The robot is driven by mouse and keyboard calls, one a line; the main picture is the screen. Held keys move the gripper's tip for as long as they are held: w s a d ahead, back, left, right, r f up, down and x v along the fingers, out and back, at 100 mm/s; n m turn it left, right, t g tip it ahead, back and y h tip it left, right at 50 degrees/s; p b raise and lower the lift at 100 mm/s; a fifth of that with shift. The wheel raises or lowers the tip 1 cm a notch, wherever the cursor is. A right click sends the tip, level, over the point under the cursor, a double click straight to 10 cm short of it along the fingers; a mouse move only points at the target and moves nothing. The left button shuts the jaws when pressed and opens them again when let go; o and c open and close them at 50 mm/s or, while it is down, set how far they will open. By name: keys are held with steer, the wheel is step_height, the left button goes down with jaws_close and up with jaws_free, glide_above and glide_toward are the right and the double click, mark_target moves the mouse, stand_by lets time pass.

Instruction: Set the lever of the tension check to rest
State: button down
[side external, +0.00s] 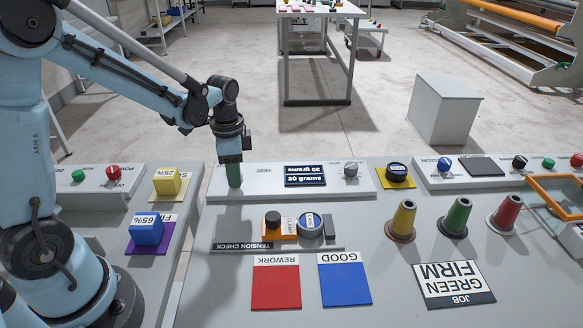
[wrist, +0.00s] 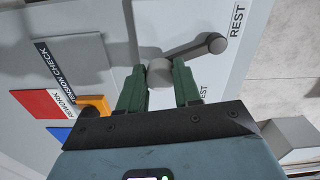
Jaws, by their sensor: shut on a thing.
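The lever (wrist: 192,49) of the tension check is grey, with a round end between my fingers and a smaller round end at upper right in the wrist view. A REST label (wrist: 237,20) lies beyond that smaller end, and a partly hidden TEST label (wrist: 201,92) is lower. My gripper (wrist: 159,68) has green fingers on both sides of the larger round end and is shut on it. In the side view my gripper (side external: 234,182) points down at the pale console (side external: 215,187) and hides the lever. The TEST label (side external: 263,169) shows to its right.
A display (side external: 305,175) reading 30 grams and a grey knob (side external: 351,169) stand right of my gripper. The TENSION CHECK strip (side external: 238,246), with an orange clamp (side external: 280,228), is in front. Red (side external: 276,287) and blue (side external: 345,283) mats lie nearer; several thread cones are at right.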

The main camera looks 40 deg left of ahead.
steer(key=shift+s+a+m, duration=0.4)
steer(key=shift+s+m, duration=0.1)
steer(key=shift+m, duration=0.55)
steer(key=shift+s+a+m, duration=0.35)
steer(key=shift+s+m, duration=0.15)
steer(key=shift+m, duration=0.55)
steer(key=c, duration=0.8)
jaws_free()
step_height(320, 180, up, 12)
steer(key=shift+r, duration=0.1)
steer(key=shift+s, duration=0.1)
steer(key=s+d+n+t, duration=0.1)
steer(key=d+n+t, duration=0.1)
steer(key=d+n, duration=0.1)
steer(key=s+d+f+n+t, duration=0.1)
steer(key=s+d+n+t, duration=0.1)
steer(key=n, duration=0.2)
steer(key=s+d+f+n+t, duration=0.1)
steer(key=s+d+n+t, duration=0.1)
steer(key=d+n+t, duration=0.1)
steer(key=shift+s+d+n, duration=0.2)
steer(key=shift+d+n, duration=0.15)
steer(key=shift+n, duration=0.45)
